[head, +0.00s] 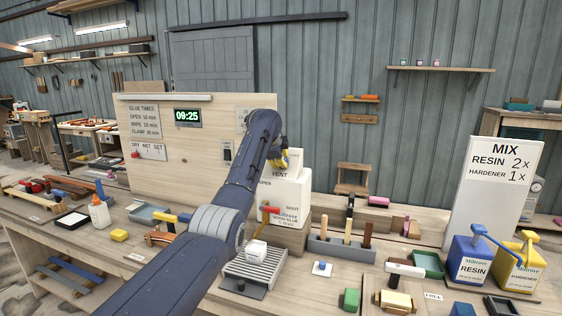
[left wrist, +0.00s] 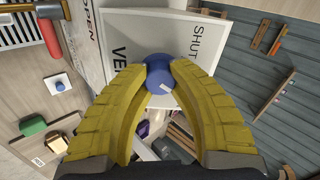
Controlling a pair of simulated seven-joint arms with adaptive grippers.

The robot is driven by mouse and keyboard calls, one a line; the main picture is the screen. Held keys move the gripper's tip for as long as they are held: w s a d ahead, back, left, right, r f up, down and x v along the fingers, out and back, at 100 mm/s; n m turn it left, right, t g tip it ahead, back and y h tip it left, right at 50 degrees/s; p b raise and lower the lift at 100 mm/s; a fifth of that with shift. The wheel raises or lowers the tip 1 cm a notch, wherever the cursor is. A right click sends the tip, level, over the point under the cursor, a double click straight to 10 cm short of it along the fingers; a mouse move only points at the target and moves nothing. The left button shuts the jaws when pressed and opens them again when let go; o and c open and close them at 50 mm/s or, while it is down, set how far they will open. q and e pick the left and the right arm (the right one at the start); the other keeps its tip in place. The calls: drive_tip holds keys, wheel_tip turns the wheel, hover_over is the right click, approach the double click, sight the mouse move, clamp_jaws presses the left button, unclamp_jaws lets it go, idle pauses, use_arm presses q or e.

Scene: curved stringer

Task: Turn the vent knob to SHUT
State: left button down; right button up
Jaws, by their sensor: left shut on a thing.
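SHUT (left wrist: 195,45) is up and right of the knob. My right gripper is not in view.
A tool holder (head: 340,247) with upright handles is right of the box. Resin (head: 468,262) and hardener (head: 518,268) jugs stand at far right. A wooden board with a clock (head: 187,117) rises behind.

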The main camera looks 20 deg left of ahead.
use_arm(q)
drive_tip(key=n, duration=0.4)
drive_tip(key=shift+n, duration=0.3)
drive_tip(key=n, duration=0.3)
drive_tip(key=shift+n, duration=0.4)
drive_tip(key=n, duration=0.4)
drive_tip(key=shift+n, duration=1.8)
drive_tip(key=c, duration=1)
unclamp_jaws()
drive_tip(key=shift+o, duration=0.2)
drive_tip(key=v, duration=1.2)
